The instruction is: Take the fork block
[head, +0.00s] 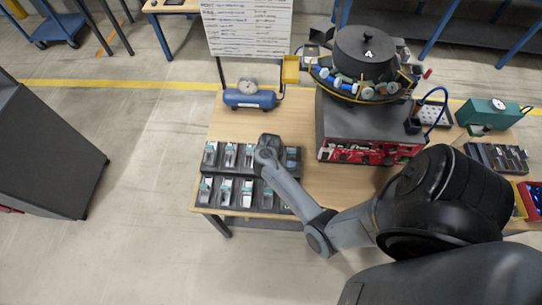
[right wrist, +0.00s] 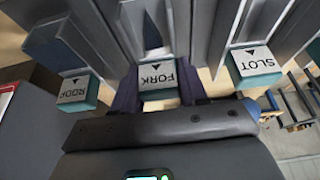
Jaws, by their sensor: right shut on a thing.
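The fork block (right wrist: 158,76), with a white label reading FORK and an arrow on a teal end, sits between the two dark fingers of my right gripper (right wrist: 158,92) in the right wrist view. The gripper is shut on it. In the head view my right gripper (head: 268,152) is over the back row of the dark compartment tray (head: 225,176), and it hides the fork block there. Whether the block is clear of its compartment I cannot tell. My left gripper is not in view.
In the right wrist view a ROOF block (right wrist: 73,90) and a SLOT block (right wrist: 256,62) flank the fork block closely. A blue air tank (head: 250,96) and a bowl feeder (head: 365,62) on a red-fronted base stand behind. Bare table (head: 245,125) lies behind the tray.

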